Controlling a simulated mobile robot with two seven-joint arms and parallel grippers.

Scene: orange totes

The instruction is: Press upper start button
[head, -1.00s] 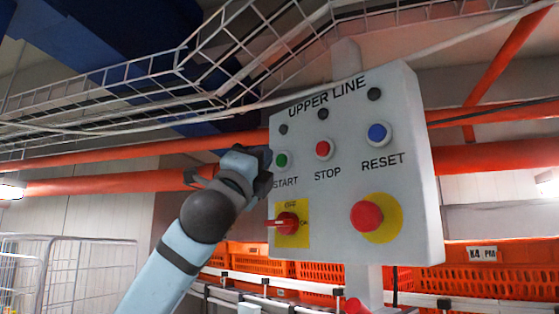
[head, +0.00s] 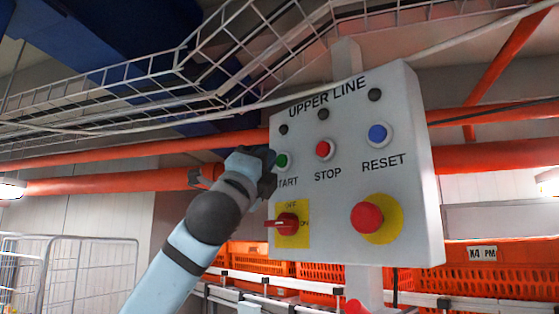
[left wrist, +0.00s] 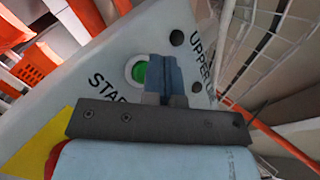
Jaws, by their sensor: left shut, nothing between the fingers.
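The grey control panel (head: 345,240) marked UPPER LINE faces me in the head view. Its green START button (head: 282,161) sits at the left of the button row, and it also shows in the left wrist view (left wrist: 139,72), partly covered by my fingers. My left gripper (head: 268,158) is shut and empty, its tip right beside the green button. In the left wrist view my closed fingers (left wrist: 165,75) overlap the button's edge; I cannot tell whether they touch it. My right gripper is not in view.
The panel also carries a red STOP button (head: 323,149), a blue RESET button (head: 378,133), a red rotary switch (head: 287,223) and a large red mushroom button (head: 367,217). Orange totes (head: 490,273) stand behind. A wire cable tray (head: 150,72) runs overhead.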

